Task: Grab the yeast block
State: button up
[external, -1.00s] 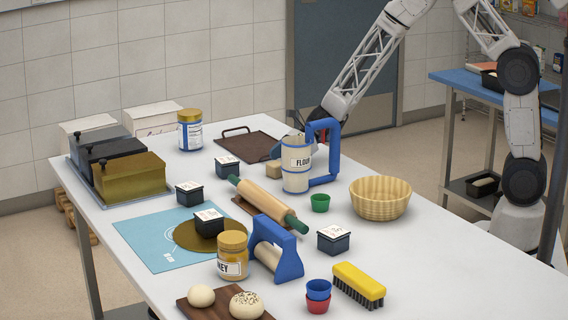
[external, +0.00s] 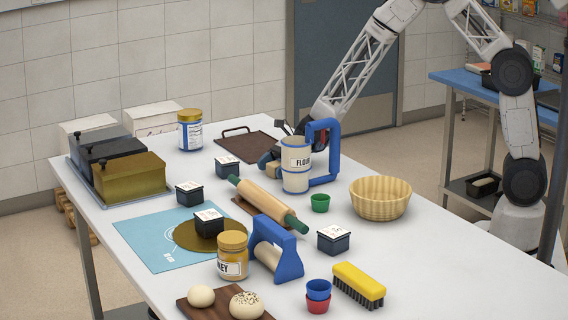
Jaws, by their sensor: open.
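A small tan block (external: 274,171), which looks like the yeast block, sits on the table just left of the flour sifter (external: 296,165). My gripper (external: 271,160) is low over the table beside the block, behind the sifter. A dark finger shows at the block's upper left, close to it; I cannot tell whether it touches. My gripper is open. The sifter and its blue handle hide part of the gripper and possibly the other finger.
A dark tray (external: 246,146) lies behind the block. Small dark labelled boxes (external: 228,167), a rolling pin (external: 262,200) and a green cup (external: 320,203) are nearby. A wicker basket (external: 380,198) stands to the right. The table's front right is clear.

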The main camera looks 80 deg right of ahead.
aim_at(273, 164)
jog(key=c, duration=1)
jog(key=shift+r, duration=5)
